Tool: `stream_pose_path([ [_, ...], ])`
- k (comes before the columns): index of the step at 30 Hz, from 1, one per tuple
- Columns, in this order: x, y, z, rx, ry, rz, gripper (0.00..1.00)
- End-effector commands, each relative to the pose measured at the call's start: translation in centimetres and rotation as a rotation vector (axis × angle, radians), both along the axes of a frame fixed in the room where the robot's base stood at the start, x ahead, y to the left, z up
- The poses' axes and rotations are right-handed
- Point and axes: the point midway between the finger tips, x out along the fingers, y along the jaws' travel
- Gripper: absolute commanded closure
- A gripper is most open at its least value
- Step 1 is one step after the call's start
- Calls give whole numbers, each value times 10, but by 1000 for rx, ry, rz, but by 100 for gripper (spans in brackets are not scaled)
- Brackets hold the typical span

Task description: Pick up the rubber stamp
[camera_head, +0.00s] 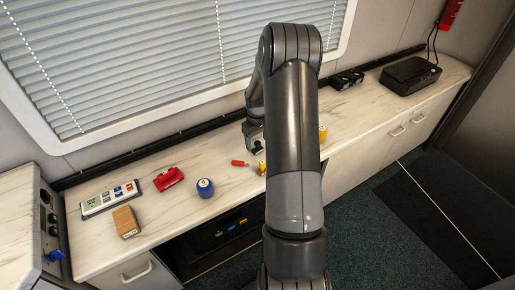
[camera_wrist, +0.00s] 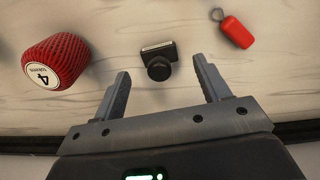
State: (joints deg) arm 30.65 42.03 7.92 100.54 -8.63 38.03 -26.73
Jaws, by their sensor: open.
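The rubber stamp looks to be the small black piece with a round knob and a flat, light-edged base (camera_wrist: 158,60) in the wrist view. In the head view my gripper (camera_head: 256,146) is over the counter, partly hidden by my arm. I cannot make out the stamp there.
The counter (camera_head: 165,215) also bears a blue spool-like thing (camera_head: 205,187), a red hole punch-like thing (camera_head: 169,178) and a tan block (camera_head: 126,222).

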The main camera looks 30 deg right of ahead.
Motion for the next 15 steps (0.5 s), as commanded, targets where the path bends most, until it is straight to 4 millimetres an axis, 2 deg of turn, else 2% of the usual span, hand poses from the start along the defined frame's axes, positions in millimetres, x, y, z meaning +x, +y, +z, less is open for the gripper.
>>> stream_pose_path([
  [6,-2,0,-33,2,2,0,31],
  [14,-2,-1,-37,0,0,0,31],
  [15,-2,-1,-37,0,0,0,34],
])
